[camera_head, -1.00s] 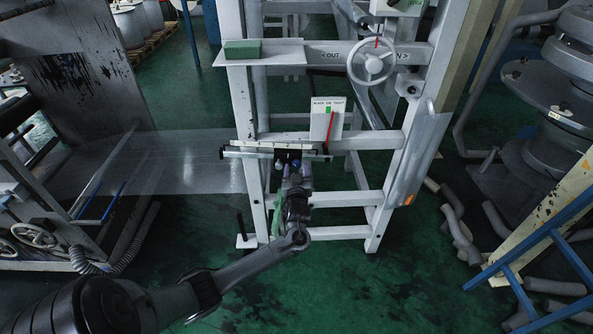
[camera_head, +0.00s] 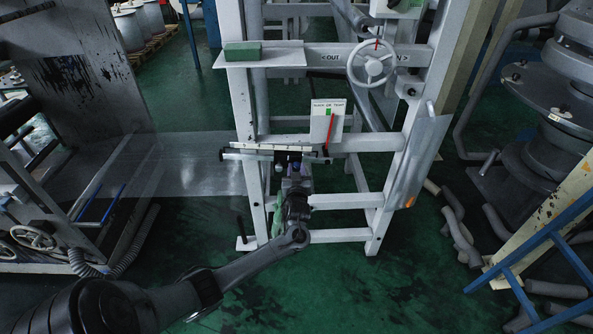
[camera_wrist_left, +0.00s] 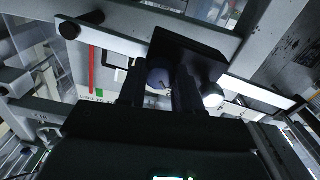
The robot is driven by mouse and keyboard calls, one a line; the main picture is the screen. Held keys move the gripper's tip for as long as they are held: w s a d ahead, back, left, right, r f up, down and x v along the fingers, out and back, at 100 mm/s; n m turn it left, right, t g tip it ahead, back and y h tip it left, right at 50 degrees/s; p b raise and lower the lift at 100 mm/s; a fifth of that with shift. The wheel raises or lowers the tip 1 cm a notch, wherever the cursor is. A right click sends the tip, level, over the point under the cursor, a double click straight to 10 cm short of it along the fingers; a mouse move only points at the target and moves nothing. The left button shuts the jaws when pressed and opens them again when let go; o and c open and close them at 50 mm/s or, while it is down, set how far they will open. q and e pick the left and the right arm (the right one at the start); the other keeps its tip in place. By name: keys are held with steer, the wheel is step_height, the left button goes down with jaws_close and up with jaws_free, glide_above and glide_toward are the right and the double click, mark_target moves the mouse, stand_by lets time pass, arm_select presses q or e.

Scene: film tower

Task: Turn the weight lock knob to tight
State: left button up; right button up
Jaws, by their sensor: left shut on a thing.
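A pale round knob (camera_wrist_left: 213,96) is just right of the fingers. In the head view my left gripper (camera_head: 290,172) is at the black block, below the white graduated bar (camera_head: 270,147). The fingers partly hide the knob, and no turn mark on it is readable. My right gripper is not in view.
A small gauge card (camera_head: 320,123) with a green mark and red pointer (camera_head: 329,130) stands above the bar. A spoked handwheel (camera_head: 372,64) is on the white frame, up and right. A green block (camera_head: 242,50) lies on a shelf (camera_head: 285,52).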

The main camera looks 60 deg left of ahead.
arm_select(q)
steer(key=shift+r+m+p, duration=0.25)
steer(key=shift+m+p, duration=0.75)
steer(key=shift+p, duration=0.25)
steer(key=m+p, duration=0.7)
steer(key=m, duration=0.1)
steer(key=shift+m+g, duration=0.3)
steer(key=shift+m, duration=0.1)
steer(key=m+p, duration=0.1)
steer(key=m, duration=0.2)
steer(key=shift+f+p, duration=0.1)
steer(key=shift+p, duration=0.25)
steer(key=shift+f+m+p, duration=0.1)
steer(key=shift+m+p, duration=0.45)
steer(key=shift+m, duration=1.35)
steer(key=o, duration=1)
steer(key=shift+o, duration=0.2)
